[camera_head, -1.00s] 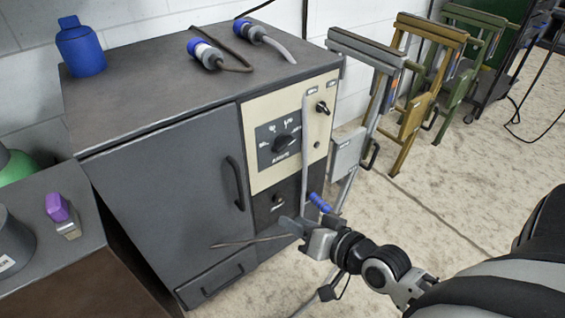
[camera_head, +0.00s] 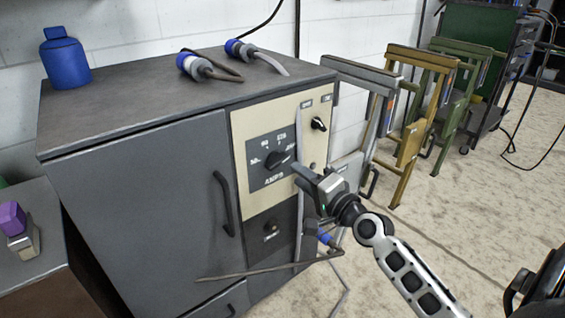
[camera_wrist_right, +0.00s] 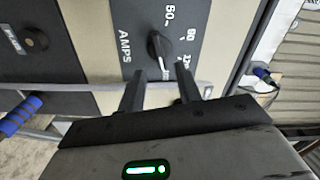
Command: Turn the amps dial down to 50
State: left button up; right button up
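The amps dial (camera_head: 279,158) is a black knob on a dark scale plate in the cream panel of the grey cabinet. It also shows in the right wrist view (camera_wrist_right: 158,46), with a white mark at its lower end, facing the space between my fingers. Numbers ring the knob, and 50 is on the side away from the larger ones. My right gripper (camera_head: 305,176) is just right of and below the dial in the head view. In the wrist view its two fingers (camera_wrist_right: 160,86) are apart and empty, short of the knob. My left gripper is not in view.
A grey cable or strap (camera_head: 299,210) hangs down the panel beside my right gripper. A smaller switch (camera_head: 318,124) sits upper right.

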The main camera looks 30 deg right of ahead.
aim_at(281, 163)
jog(key=w, duration=0.7)
jog(key=shift+w+a+b, duration=0.2)
jog(key=shift+a+b, duration=0.1)
jog(key=shift+b, duration=0.05)
grip_shut()
